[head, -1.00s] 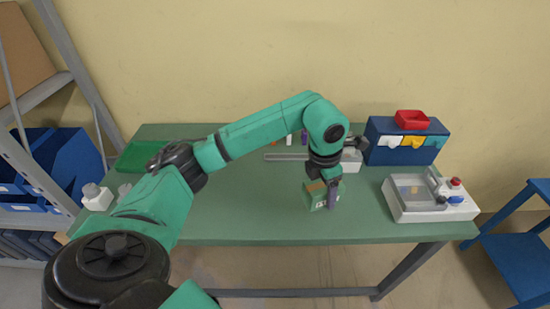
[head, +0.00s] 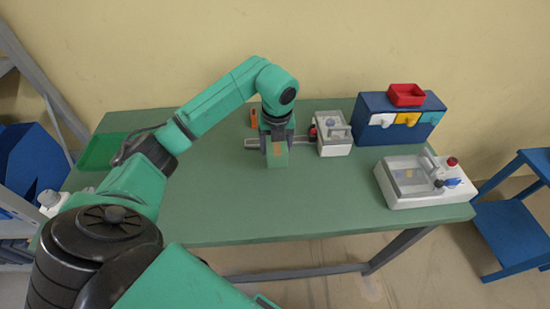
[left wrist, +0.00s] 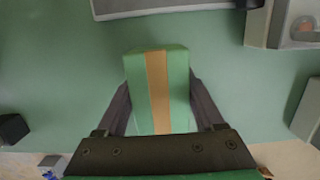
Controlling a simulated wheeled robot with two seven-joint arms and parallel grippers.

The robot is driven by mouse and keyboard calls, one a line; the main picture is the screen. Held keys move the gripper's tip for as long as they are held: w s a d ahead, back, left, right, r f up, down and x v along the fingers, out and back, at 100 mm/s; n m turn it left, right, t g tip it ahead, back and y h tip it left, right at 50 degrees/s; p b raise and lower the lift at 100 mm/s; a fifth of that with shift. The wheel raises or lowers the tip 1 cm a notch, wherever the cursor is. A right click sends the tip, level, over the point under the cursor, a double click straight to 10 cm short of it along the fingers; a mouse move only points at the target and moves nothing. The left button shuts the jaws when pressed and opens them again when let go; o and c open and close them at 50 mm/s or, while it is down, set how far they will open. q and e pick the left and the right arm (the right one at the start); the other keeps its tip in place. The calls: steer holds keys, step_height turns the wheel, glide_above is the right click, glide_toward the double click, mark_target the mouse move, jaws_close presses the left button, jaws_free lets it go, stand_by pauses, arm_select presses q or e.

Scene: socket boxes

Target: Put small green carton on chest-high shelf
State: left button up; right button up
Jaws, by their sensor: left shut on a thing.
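The small green carton (head: 277,155) has a tan strip along its top. In the head view it is at the middle of the green table, below my left gripper (head: 277,141). In the left wrist view the carton (left wrist: 158,85) sits between the two dark fingers of my left gripper (left wrist: 160,105), which is shut on it. I cannot tell whether the carton touches the table. My right gripper is in neither view. No chest-high shelf is clearly identifiable; part of a grey rack (head: 36,75) shows at the left edge.
A grey-white device (head: 333,137) stands just right of the carton. Further right are a blue drawer box (head: 372,130) with a red bin (head: 406,95) on top and a white fixture (head: 405,190). A green tray (head: 98,152) lies at the left. The table's front middle is clear.

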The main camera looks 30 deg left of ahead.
arm_select(q)
step_height(320, 180, down, 6)
steer(key=shift+r, duration=0.15)
steer(key=o, duration=1.6)
steer(key=shift+r+p, duration=0.1)
steer(key=shift+p, duration=0.2)
